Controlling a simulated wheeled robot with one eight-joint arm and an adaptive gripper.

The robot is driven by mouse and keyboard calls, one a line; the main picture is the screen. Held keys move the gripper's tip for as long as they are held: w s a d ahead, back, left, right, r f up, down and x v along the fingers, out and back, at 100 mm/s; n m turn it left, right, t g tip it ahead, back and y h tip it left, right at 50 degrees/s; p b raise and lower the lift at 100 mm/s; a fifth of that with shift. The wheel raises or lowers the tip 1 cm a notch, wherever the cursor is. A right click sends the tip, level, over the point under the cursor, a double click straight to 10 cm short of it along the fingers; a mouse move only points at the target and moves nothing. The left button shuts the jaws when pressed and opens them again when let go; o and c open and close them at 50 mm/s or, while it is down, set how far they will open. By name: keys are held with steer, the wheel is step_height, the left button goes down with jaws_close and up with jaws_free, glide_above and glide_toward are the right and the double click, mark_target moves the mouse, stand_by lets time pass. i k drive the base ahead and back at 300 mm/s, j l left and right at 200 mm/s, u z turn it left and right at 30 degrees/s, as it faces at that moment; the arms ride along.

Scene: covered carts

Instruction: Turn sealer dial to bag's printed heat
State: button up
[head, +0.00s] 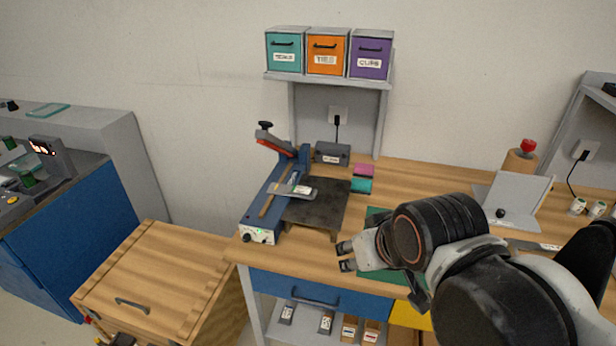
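The blue bag sealer (275,192) stands at the left end of the wooden workbench, its red-and-grey lever arm (275,147) raised. A dark dial (249,237) and a green light show on its white front panel (257,235). The dial's setting is too small to read. A small greyish item, perhaps the bag (296,191), lies across the sealer's bar; I cannot read any print on it. My gripper (344,256) is right of the sealer's front, above the bench's front edge, apart from the dial. Its two fingers are spread with nothing visible between them.
A dark platform (318,205) stands right of the sealer. A lidded wooden cart (160,270) is at lower left. A shelf holds teal (284,52), orange (327,52) and purple (371,53) boxes. A green mat (376,276) lies beneath my arm. A grey stand (512,198) is at right.

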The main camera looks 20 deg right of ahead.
mark_target(246, 237)
steer(key=k+j+u, duration=0.45)
steer(key=j+u, duration=0.25)
